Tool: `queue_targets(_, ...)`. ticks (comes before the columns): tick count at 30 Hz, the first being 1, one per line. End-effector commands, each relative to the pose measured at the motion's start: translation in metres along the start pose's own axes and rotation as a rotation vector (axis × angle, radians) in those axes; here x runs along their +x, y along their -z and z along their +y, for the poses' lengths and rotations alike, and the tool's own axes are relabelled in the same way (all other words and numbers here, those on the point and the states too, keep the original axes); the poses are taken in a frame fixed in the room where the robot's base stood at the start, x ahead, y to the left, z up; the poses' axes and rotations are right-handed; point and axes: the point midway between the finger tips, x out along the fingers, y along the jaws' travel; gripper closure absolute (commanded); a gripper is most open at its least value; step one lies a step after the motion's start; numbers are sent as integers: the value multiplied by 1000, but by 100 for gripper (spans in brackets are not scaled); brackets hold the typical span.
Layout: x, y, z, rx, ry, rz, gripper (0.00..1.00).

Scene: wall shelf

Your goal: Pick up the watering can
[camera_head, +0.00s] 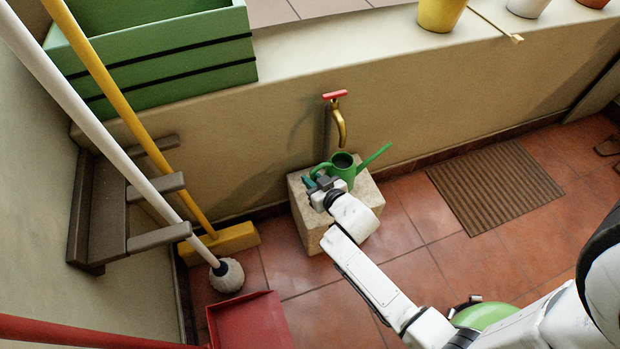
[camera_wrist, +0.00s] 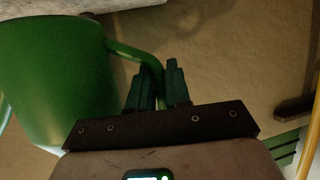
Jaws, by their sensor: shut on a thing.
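The green watering can (camera_head: 344,167) stands on or just over a stone block (camera_head: 305,219) under the tap in the head view; I cannot tell if its base touches. Its spout points to the upper right. My gripper (camera_head: 310,182) is at the can's left side, by the handle. In the wrist view, the can's green body (camera_wrist: 55,75) fills the left side, and its curved handle (camera_wrist: 134,52) runs to my gripper (camera_wrist: 158,78). The two dark green fingers are shut on the handle. The lower part of the can is hidden by my wrist in the head view.
A brass tap (camera_head: 340,128) with a red handle is on the wall just above the can. A yellow broom (camera_head: 226,241), a white mop (camera_head: 226,275) and a wall rack (camera_head: 100,215) stand at left. A red dustpan (camera_head: 250,322) and ribbed mat (camera_head: 494,184) lie on the floor.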

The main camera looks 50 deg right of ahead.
Motion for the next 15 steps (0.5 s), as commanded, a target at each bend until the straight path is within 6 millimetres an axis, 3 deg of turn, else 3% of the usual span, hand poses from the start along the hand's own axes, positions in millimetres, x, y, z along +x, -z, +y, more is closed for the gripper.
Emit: queue_targets(15, -56, 34, 9, -3, 1, 4, 100)
